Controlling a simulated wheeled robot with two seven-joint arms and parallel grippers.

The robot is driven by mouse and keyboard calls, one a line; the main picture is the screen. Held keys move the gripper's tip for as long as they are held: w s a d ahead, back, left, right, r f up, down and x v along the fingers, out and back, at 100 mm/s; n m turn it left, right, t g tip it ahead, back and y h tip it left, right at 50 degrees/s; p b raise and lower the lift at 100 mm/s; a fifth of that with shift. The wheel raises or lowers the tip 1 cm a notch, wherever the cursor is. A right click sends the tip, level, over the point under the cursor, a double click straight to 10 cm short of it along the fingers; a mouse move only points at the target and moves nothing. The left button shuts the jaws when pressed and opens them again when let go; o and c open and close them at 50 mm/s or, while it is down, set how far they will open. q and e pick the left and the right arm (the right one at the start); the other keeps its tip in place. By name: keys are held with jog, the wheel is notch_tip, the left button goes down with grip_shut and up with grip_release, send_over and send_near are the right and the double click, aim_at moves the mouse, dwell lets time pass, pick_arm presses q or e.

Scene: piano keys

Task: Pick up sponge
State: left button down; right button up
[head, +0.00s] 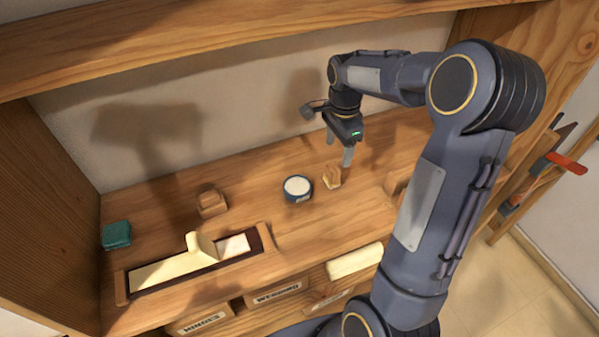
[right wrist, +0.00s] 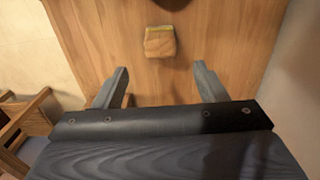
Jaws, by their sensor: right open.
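A small tan block with a yellowish edge (head: 331,177) lies on the wooden bench top, right of a round tin; it may be the sponge. In the right wrist view the tan block (right wrist: 160,42) lies beyond the fingertips, between their lines. A teal block (head: 116,235) at the far left of the bench is another sponge-like thing; I cannot tell for sure which is the sponge. My right gripper (head: 338,148) is open and empty above the bench, just above and behind the tan block, not touching it. My left gripper is not in view.
The round blue tin (head: 298,189) with a white top stands close left of the tan block. A wooden block (head: 211,202), a long tray of cream keys (head: 172,271) and a loose cream bar (head: 354,262) are also on the bench. A shelf board (head: 200,38) overhangs the back.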

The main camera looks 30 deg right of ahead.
aim_at(334, 167)
jog(key=shift+w+f, duration=0.2)
jog(key=shift+f, duration=0.2)
jog(key=f, duration=0.2)
jog(key=f+p, duration=0.1)
jog(key=f, duration=0.4)
jog(key=shift+s+a+f, duration=0.1)
jog(key=shift+a, duration=0.15)
jog(key=c, duration=1.1)
jog(key=shift+c, duration=0.2)
jog(key=shift+r, duration=0.2)
